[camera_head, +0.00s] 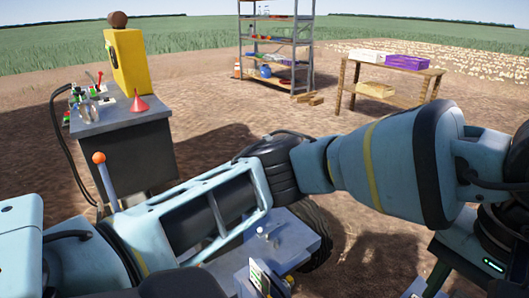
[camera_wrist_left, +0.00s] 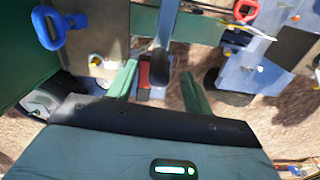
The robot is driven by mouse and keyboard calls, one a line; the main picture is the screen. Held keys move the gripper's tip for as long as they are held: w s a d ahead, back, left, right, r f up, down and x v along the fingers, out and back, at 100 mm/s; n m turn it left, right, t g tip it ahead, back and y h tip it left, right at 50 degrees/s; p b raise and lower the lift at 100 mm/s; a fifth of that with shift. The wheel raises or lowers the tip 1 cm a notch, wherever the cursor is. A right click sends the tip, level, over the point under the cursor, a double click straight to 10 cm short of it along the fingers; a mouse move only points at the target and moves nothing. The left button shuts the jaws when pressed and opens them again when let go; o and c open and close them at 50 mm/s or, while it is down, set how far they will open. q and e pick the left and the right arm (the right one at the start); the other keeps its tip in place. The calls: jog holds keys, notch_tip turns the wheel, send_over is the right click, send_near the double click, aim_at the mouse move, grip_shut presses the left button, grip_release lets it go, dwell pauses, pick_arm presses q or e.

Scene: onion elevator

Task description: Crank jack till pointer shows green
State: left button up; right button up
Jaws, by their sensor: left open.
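In the left wrist view my left gripper (camera_wrist_left: 159,74) is open, with its two green fingers spread apart. In the head view a small card with green and yellow marks (camera_head: 261,278) stands at the bottom by a blue-grey metal plate (camera_head: 285,240). I cannot read a pointer on it. My right gripper is not in view.
A blue ring handle (camera_wrist_left: 47,28) and a red ring handle (camera_wrist_left: 244,9) show in the wrist view. A grey bench (camera_head: 120,130) with a red funnel (camera_head: 139,103) stands left.

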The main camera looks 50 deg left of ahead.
pick_arm(q)
jog(key=shift+r+p, duration=0.65)
jog(key=shift+r, duration=0.75)
jog(key=shift+r+p, duration=1.5)
jog(key=shift+r, duration=1.25)
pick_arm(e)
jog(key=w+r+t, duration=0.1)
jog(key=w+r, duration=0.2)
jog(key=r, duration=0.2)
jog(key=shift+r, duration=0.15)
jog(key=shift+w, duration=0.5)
